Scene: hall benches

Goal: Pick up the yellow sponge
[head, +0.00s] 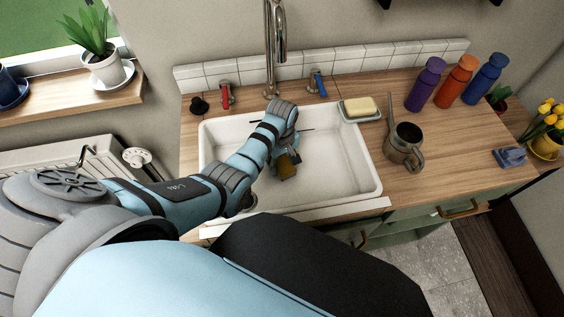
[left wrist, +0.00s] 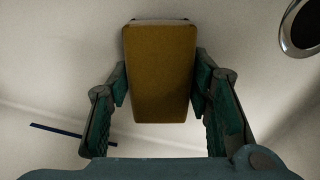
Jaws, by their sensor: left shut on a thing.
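The yellow sponge (left wrist: 159,75) shows in the left wrist view as a dark yellow block between the two fingers of my left gripper (left wrist: 160,95). The gripper is shut on its sides. In the head view the sponge (head: 286,169) is a small brownish yellow patch below my left gripper (head: 285,160), inside the white sink (head: 338,165). Much of the sponge is hidden there by the gripper. I cannot tell whether it touches the sink floor. My right gripper is not in view.
Purple (head: 426,84), orange (head: 456,82) and blue (head: 485,79) bottles stand behind. A tall faucet (head: 275,45) rises behind the sink.

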